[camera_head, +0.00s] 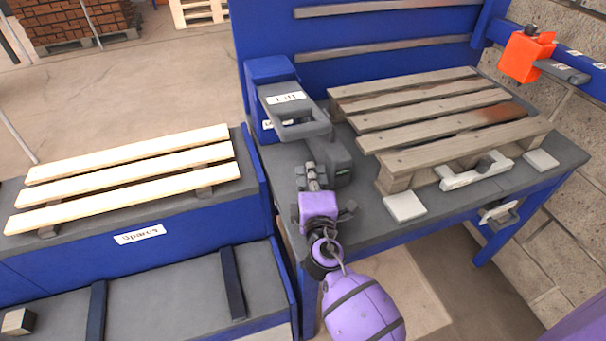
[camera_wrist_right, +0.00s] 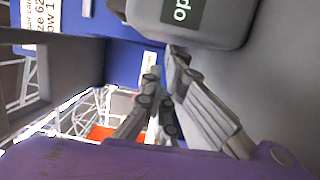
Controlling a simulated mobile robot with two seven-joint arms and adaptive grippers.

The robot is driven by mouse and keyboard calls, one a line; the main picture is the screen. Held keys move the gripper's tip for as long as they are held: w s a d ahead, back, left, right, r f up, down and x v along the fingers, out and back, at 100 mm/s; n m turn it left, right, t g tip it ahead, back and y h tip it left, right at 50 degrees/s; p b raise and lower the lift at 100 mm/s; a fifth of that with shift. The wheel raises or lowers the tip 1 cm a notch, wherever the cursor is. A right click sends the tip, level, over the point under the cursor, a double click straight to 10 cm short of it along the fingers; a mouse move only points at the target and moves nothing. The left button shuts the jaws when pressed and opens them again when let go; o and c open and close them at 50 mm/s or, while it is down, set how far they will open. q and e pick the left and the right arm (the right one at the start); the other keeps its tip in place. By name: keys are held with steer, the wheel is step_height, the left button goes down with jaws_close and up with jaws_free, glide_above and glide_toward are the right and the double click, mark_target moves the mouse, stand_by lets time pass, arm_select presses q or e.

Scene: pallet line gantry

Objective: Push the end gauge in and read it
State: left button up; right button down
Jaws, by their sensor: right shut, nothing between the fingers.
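My right gripper (camera_head: 312,172) is at the left end of the work table, its purple wrist below it. Its grey fingers are shut and empty, and they show in the wrist view (camera_wrist_right: 166,98). A grey block (camera_head: 335,160) stands right beside the fingers; I cannot tell whether they touch it. A grey block with a dark green label (camera_wrist_right: 190,18) is close to the fingers in the wrist view, its lettering only partly visible. An orange block (camera_head: 525,57) with a grey bar sits on a blue rail at the far right. I cannot tell which part is the end gauge. My left gripper is out of view.
A worn wooden pallet (camera_head: 430,117) lies on the table right of my gripper. A grey handled unit (camera_head: 290,110) stands just behind it. The left bench (camera_head: 105,217), labelled Spares, holds pale slats (camera_head: 130,172). The blue back panel (camera_head: 390,35) closes off the rear.

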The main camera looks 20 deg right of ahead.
mark_target(328, 167)
stand_by(0.3)
steer(key=shift+d, duration=0.25)
steer(key=d, duration=0.4)
steer(key=shift+w+d, duration=0.1)
